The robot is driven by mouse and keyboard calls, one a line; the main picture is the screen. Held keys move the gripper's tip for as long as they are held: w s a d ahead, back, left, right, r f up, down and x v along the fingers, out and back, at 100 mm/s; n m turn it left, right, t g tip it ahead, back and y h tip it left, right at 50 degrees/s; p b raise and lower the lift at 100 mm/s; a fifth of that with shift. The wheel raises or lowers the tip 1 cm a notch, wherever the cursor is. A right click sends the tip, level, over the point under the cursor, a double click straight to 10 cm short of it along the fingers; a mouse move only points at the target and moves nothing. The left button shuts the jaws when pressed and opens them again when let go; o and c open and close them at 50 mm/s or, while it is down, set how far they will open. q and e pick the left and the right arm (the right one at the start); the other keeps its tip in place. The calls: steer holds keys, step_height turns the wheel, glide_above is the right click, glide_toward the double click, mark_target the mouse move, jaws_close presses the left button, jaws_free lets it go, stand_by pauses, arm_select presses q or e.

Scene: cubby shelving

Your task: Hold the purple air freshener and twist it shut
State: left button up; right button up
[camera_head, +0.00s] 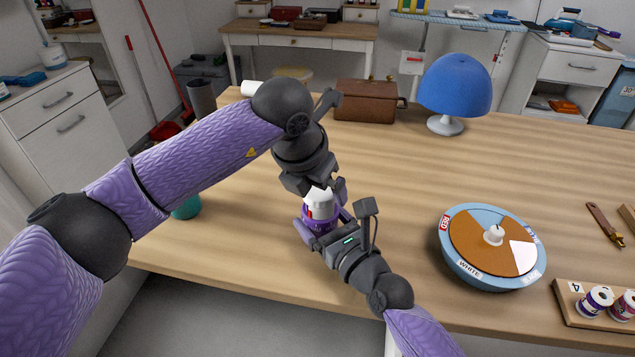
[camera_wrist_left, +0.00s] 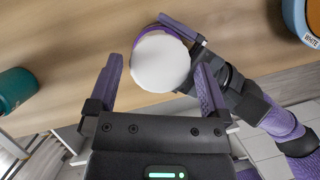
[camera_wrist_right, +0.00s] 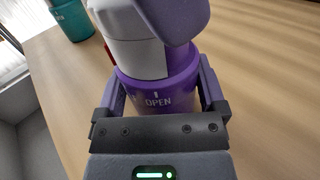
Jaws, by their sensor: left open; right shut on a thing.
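The purple air freshener (camera_head: 318,216) stands upright near the front of the table. It has a purple body with the word OPEN (camera_wrist_right: 158,101) and a white top (camera_wrist_left: 160,62). My right gripper (camera_head: 318,228) is shut on the purple body, with one finger on each side in the right wrist view (camera_wrist_right: 165,85). My left gripper (camera_head: 325,187) is open just above the white top. In the left wrist view its fingers (camera_wrist_left: 157,85) are spread wide, with the white top beyond and between them. I cannot tell whether they touch it.
A blue lamp (camera_head: 455,85) and brown box (camera_head: 366,101) stand at the back. A teal cup (camera_wrist_left: 14,88) is left of the air freshener. The table middle is clear.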

arm_select(q)
steer(key=c, duration=1.1)
steer(key=m+g+h, duration=0.1)
steer(key=m, duration=0.3)
steer(key=shift+w+a+m, duration=0.1)
steer(key=shift+m, duration=0.2)
steer(key=o, duration=1.1)
steer(key=v, duration=1.2)
steer(key=shift+w, duration=0.2)
steer(key=shift+a, duration=0.1)
